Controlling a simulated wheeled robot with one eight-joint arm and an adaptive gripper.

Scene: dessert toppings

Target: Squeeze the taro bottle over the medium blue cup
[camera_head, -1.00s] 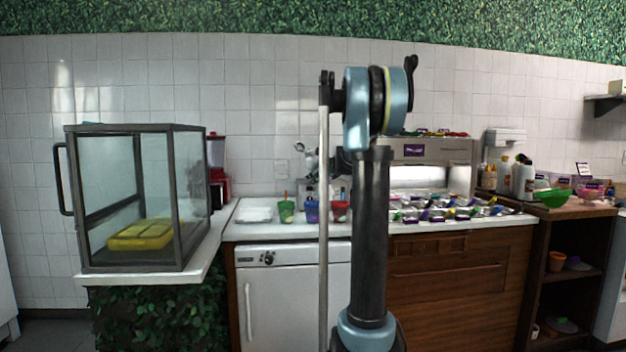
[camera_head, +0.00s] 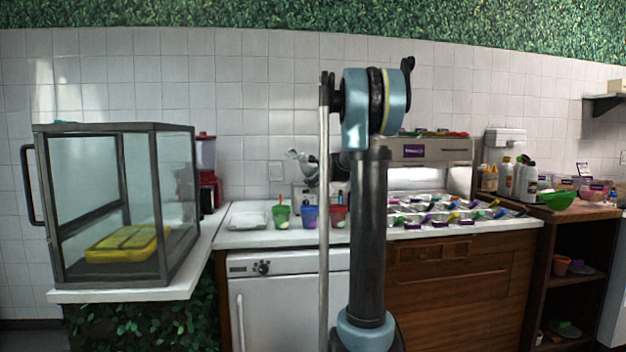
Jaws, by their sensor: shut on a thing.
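A blue cup (camera_head: 309,217) stands on the white counter between a green cup (camera_head: 282,217) and a red cup (camera_head: 338,214), with pale contents in at least the green one. My gripper (camera_head: 316,171) is a small dark shape above and behind the blue cup, partly hidden by my own arm. It is shut on a pale grey thing (camera_head: 298,156), which seems to be the taro bottle, tilted up to the left. Its label and nozzle are too small to read. The gap between it and the blue cup is hard to judge.
A glass case (camera_head: 118,205) with a yellow tray stands at the left. A white tray (camera_head: 248,219) lies left of the cups. Several topping containers with coloured spoons (camera_head: 450,212) fill the counter to the right. White bottles (camera_head: 517,180) and a green bowl (camera_head: 556,200) stand farther right.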

